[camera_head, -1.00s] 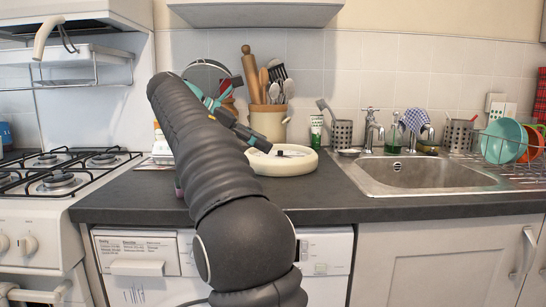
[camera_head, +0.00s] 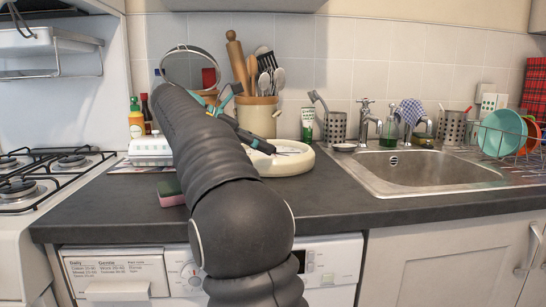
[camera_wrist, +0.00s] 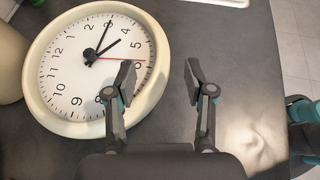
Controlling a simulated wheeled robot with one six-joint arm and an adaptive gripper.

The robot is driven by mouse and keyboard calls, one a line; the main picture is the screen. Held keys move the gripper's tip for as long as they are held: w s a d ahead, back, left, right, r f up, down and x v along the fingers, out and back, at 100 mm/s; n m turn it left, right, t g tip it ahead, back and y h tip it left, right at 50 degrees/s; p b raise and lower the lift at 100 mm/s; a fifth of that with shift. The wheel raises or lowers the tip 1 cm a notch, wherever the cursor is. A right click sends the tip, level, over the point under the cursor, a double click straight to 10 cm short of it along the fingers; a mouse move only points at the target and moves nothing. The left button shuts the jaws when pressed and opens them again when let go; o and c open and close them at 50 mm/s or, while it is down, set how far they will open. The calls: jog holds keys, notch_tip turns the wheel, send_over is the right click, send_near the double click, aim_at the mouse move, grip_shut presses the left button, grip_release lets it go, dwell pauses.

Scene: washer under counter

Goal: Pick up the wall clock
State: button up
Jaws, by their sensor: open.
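The wall clock has a cream rim and a white face with black numerals. In the head view, the clock (camera_head: 298,164) lies face up on the dark counter, partly hidden behind my arm. In the wrist view, the clock (camera_wrist: 75,128) fills the left side. My gripper (camera_wrist: 160,76) is open and empty above the clock's right edge. The left finger overlaps the rim in the picture, and the right finger is over bare counter.
A sponge (camera_head: 170,193) lies left of my arm. The sink (camera_head: 415,172) is to the right and the gas hob (camera_head: 40,178) to the left. The front counter is mostly clear.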

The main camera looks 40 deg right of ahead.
aim_at(285, 157)
jog(key=shift+x, duration=2.9)
jog(key=shift+f, duration=0.15)
grip_shut()
